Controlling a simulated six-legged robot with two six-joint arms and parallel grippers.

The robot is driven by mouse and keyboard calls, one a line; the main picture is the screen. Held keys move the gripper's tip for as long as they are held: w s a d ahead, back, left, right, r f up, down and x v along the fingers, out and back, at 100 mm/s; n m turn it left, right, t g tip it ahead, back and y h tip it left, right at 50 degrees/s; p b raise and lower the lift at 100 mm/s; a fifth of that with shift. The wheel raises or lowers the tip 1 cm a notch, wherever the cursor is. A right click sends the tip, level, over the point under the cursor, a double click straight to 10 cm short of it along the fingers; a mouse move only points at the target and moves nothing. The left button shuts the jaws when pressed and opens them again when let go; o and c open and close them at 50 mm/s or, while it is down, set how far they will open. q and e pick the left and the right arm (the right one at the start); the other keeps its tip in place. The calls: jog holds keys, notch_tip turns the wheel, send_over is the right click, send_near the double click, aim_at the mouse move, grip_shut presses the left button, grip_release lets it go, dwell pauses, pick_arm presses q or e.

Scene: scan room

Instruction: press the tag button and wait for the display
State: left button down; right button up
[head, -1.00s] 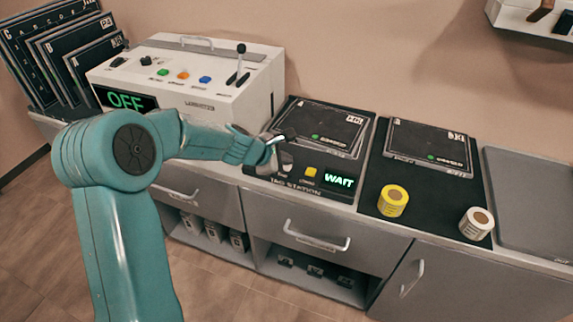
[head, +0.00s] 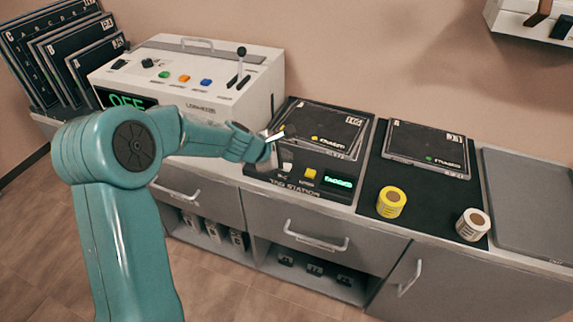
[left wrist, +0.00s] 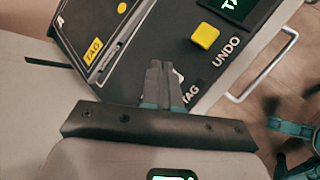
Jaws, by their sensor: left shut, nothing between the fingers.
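The tag station is a dark panel (head: 258,168) on the counter. Its small display (head: 338,181) shows green text that reads as TAGGED. A pale button (head: 288,168) sits left of a yellow button (head: 310,174); the yellow one (left wrist: 205,36) is labelled UNDO in the left wrist view. My left gripper (left wrist: 161,68) is shut and empty, its tips over the spot beside the TAG label (left wrist: 189,93). The fingers hide most of the button there, and I cannot tell whether they touch it. A black cassette (head: 322,125) lies on the station with a yellow mark lit. My right gripper is not in view.
A white control box (head: 190,85) with a lever stands left, its screen reading OFF. Right are a second cassette (head: 430,145), a yellow roll (head: 391,202), a white roll (head: 473,224) and a grey tray (head: 535,200). Upright cassettes (head: 65,60) stand far left.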

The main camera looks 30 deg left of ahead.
pick_arm(q)
jog(key=shift+r+p, duration=2.5)
jog(key=shift+r, duration=0.1)
jog(key=shift+f, duration=0.1)
jog(key=shift+s, duration=0.15)
